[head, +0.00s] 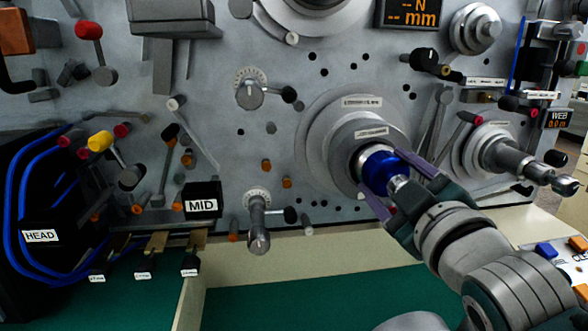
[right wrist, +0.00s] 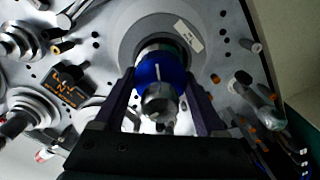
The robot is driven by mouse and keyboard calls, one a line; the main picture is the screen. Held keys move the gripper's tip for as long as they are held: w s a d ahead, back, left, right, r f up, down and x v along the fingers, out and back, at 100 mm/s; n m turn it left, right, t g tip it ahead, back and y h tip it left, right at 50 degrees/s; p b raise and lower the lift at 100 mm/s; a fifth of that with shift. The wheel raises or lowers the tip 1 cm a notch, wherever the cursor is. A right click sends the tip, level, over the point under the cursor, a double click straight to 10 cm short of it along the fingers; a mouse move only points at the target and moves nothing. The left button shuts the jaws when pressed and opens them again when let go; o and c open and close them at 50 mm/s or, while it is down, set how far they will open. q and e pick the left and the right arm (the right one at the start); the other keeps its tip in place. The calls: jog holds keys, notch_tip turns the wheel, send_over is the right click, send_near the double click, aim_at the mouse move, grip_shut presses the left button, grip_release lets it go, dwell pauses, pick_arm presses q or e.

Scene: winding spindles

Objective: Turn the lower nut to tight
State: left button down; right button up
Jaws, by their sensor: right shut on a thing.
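The lower nut is a blue ring (head: 379,171) on the grey spindle that sticks out from the large round hub at the panel's lower right. It also shows in the right wrist view as a blue nut (right wrist: 152,70) with a short white mark on its face. My right gripper (head: 382,177) reaches in from the lower right, with one finger on each side of the nut, shut on it. The fingers hide parts of the nut's sides. The metal spindle end (head: 398,184) pokes out through the nut. My left gripper is not in view.
A second spindle (head: 525,167) sticks out to the right of the hub. Levers stand around, including a grey handle (head: 258,232) left of the hub and a black-knobbed lever (head: 425,60) above. A green surface (head: 300,297) lies below the panel.

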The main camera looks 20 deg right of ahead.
dwell(0.3)
jog(key=o, duration=1.3)
jog(key=shift+s, duration=0.3)
jog(key=shift+b+v, duration=0.7)
jog(key=shift+v, duration=4)
